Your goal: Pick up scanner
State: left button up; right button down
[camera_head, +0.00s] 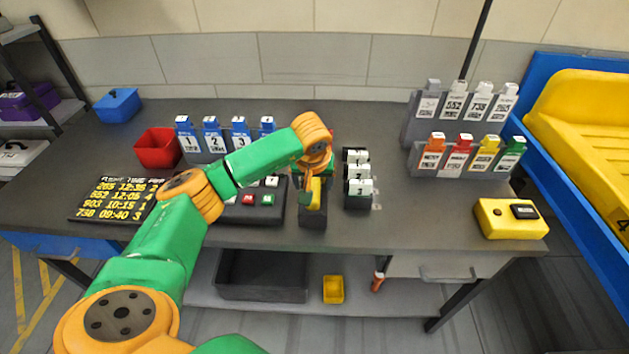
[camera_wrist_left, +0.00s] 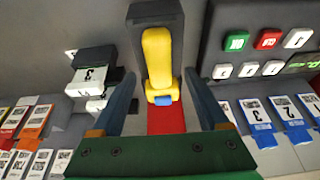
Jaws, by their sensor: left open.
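The scanner is a yellow handheld thing (camera_head: 314,194) standing in a dark cradle (camera_head: 313,216) at the front middle of the bench. My left gripper (camera_head: 316,168) is right above and behind it, and the arm hides much of its top in the head view. In the left wrist view, the yellow scanner (camera_wrist_left: 158,60) lies in line with the gap between the two blue-grey fingers of my open left gripper (camera_wrist_left: 160,98). The fingers look apart from it, with nothing held. A red part shows below its blue end. My right gripper is not in view.
A dark keypad (camera_head: 248,215) sits just left of the cradle. A rack of white numbered blocks (camera_head: 358,180) stands close on the right. Behind are blue numbered tags (camera_head: 212,135) and a red bin (camera_head: 158,150). A yellow box (camera_head: 510,219) sits far right.

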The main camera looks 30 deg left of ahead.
aim_at(314, 187)
pick_arm(q)
jog(key=shift+x, duration=1.2)
jog(key=shift+f+b, duration=0.3)
jog(key=shift+b, duration=0.05)
jog(key=shift+c, duration=0.2)
grip_shut()
